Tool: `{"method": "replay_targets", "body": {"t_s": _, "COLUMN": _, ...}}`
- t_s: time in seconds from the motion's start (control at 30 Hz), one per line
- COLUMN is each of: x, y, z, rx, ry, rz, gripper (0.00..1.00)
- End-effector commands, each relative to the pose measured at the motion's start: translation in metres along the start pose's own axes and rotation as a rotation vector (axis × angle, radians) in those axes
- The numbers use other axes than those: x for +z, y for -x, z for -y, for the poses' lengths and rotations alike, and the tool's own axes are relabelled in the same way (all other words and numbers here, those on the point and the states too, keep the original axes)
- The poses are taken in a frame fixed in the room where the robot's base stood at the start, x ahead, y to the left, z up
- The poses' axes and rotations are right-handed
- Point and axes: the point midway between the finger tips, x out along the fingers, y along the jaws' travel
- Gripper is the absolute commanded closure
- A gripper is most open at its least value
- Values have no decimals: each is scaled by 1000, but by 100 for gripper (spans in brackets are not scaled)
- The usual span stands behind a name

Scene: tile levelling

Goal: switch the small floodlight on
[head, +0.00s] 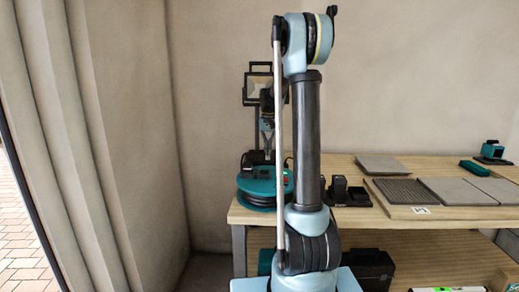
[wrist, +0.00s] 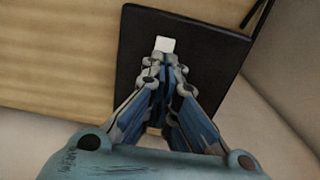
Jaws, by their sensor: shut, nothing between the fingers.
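The small floodlight (head: 258,70) stands at the left end of the bench, with a dark frame and handle at its top; my arm hides much of it in the head view. In the wrist view a flat black plate (wrist: 140,30), which looks like part of the floodlight, carries a pale square piece (wrist: 164,44), perhaps its switch. My gripper (wrist: 165,62) is shut and empty, its fingertips over the plate just below the pale piece in the picture. I cannot tell whether they touch it. Whether the lamp is lit is unclear.
A teal cable reel (head: 262,183) sits by the bench's left front corner. The wooden bench (head: 345,217) holds dark blocks (head: 346,192), a board with grey tiles (head: 450,191) and a loose tile (head: 380,165). A wall stands close behind; a black case (head: 372,268) is below.

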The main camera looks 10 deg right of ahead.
Motion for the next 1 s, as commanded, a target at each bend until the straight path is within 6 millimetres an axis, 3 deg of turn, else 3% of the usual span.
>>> {"method": "replay_targets", "body": {"t_s": 1.0, "x": 0, "y": -15, "z": 1, "rx": 0, "ry": 1, "rz": 0, "gripper": 100}}
